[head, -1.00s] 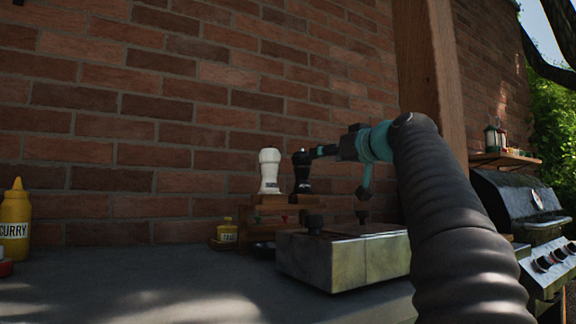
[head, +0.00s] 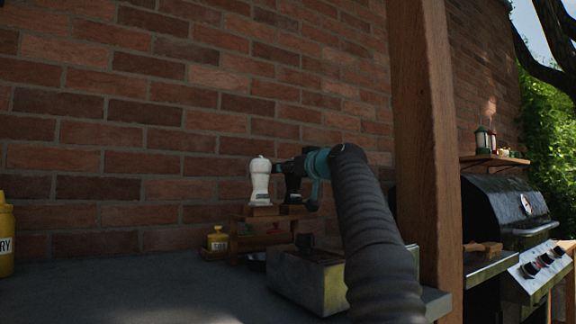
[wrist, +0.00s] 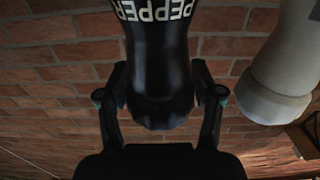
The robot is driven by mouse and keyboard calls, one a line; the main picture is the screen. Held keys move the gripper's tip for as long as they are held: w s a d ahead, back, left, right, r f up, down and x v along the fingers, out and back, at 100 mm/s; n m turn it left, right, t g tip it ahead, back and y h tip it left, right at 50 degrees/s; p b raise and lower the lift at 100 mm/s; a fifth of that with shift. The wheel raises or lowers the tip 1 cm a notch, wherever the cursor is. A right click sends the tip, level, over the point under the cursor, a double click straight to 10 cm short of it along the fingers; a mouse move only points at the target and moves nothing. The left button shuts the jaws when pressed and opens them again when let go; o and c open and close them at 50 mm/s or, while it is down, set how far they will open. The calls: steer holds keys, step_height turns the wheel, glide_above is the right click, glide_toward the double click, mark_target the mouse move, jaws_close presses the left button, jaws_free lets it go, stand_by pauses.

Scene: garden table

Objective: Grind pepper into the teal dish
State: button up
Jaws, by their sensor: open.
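The black pepper mill (head: 293,186), lettered PEPPER, stands upright on a wooden rack beside the white mill (head: 260,182). In the wrist view the pepper mill (wrist: 160,45) appears upside down, between the two fingers of my gripper (wrist: 160,82). The fingers are open, one on each side of its dark body; whether they touch it I cannot tell. In the head view my gripper (head: 290,166) is at the mill's upper part, partly covering it. A small dark dish (head: 257,261) is partly hidden by the rack and stone block; I cannot tell if it is teal.
The white mill (wrist: 278,75) is close to the right finger in the wrist view. The wooden rack (head: 240,238) stands near the brick wall. A stone block (head: 305,281) is in front, a small yellow jar (head: 218,241) to the left. The left counter (head: 130,288) is mostly clear.

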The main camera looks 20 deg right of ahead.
steer(key=shift+w, duration=0.25)
steer(key=c, duration=1)
